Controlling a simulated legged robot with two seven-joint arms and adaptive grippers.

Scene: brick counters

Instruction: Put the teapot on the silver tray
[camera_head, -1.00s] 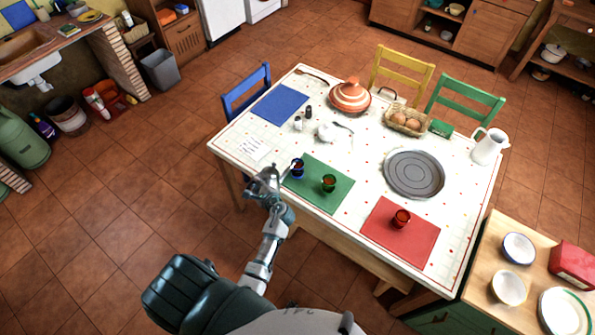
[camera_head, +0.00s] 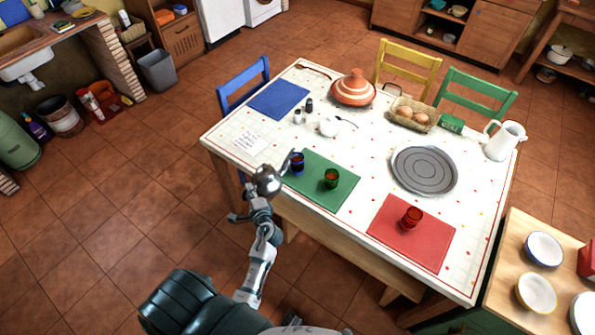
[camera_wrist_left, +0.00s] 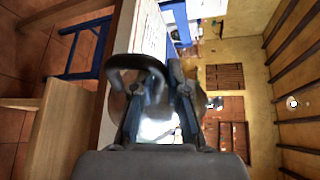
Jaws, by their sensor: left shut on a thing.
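The teapot (camera_head: 267,181) is a small rounded metal pot with a spout pointing up and right. My left gripper (camera_head: 261,205) is shut on it and holds it at the table's near left edge, beside the green mat. In the left wrist view, the teapot's dark curved handle (camera_wrist_left: 137,66) shows by the fingers (camera_wrist_left: 158,110), with part of the body behind them. The silver tray (camera_head: 425,192) is a round, ridged grey disc lying empty on the right half of the table, away from the teapot. My right gripper is not in view.
A red cup (camera_head: 411,217) stands on the red mat (camera_head: 398,240). A white pitcher (camera_head: 503,141) is right of the tray. The table middle is mostly clear.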

